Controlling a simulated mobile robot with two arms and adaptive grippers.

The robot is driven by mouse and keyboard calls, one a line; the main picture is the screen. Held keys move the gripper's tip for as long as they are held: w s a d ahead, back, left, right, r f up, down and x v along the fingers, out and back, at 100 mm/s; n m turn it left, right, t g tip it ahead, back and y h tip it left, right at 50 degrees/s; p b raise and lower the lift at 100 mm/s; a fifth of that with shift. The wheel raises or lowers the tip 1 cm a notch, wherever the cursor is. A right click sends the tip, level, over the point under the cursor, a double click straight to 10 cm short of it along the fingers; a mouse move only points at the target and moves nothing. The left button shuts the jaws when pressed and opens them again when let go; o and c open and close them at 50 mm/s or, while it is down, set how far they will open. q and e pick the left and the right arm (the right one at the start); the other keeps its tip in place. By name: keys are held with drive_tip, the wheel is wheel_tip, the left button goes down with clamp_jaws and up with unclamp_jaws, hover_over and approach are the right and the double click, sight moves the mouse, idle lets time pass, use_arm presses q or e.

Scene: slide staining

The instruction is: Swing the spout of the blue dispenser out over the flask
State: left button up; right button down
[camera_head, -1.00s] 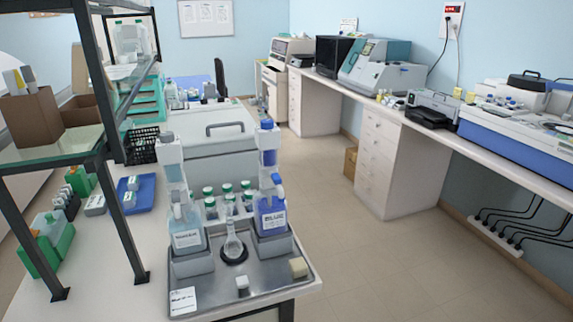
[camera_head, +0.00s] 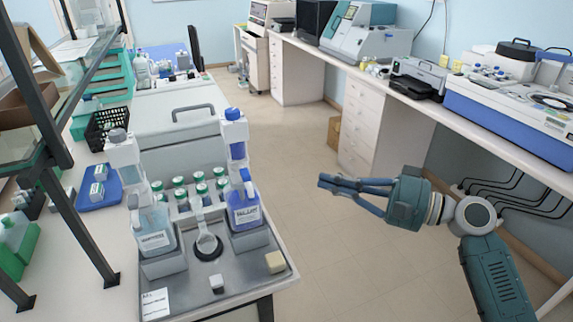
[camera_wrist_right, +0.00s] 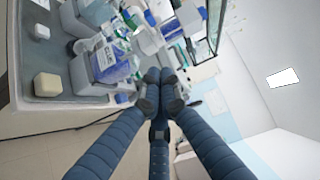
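The blue dispenser (camera_head: 244,212) stands upright in a grey block at the right side of the metal tray (camera_head: 190,288), with blue liquid, a label and a blue spout piece (camera_head: 247,180). Which way the spout points is hard to tell. The small clear flask (camera_head: 207,241) sits in a black ring, left of the dispenser. The dispenser also shows in the right wrist view (camera_wrist_right: 108,64). My right gripper (camera_head: 322,182) is in the air to the right of the dispenser, apart from it, fingertips together and empty. My left gripper is not in view.
A second dispenser (camera_head: 153,232) with pale liquid stands left of the flask. Several green-capped bottles (camera_head: 200,187) stand behind. A yellowish block (camera_head: 275,262) and a small white-topped item (camera_head: 217,284) lie on the tray front. A shelf frame (camera_head: 75,225) rises at left. Open floor lies right.

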sight(245, 179)
use_arm(q)
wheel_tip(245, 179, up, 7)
drive_tip(key=p, duration=0.7)
use_arm(e)
drive_tip(key=w+a+r, duration=0.1)
drive_tip(key=w+a, duration=0.2)
drive_tip(key=a, duration=1)
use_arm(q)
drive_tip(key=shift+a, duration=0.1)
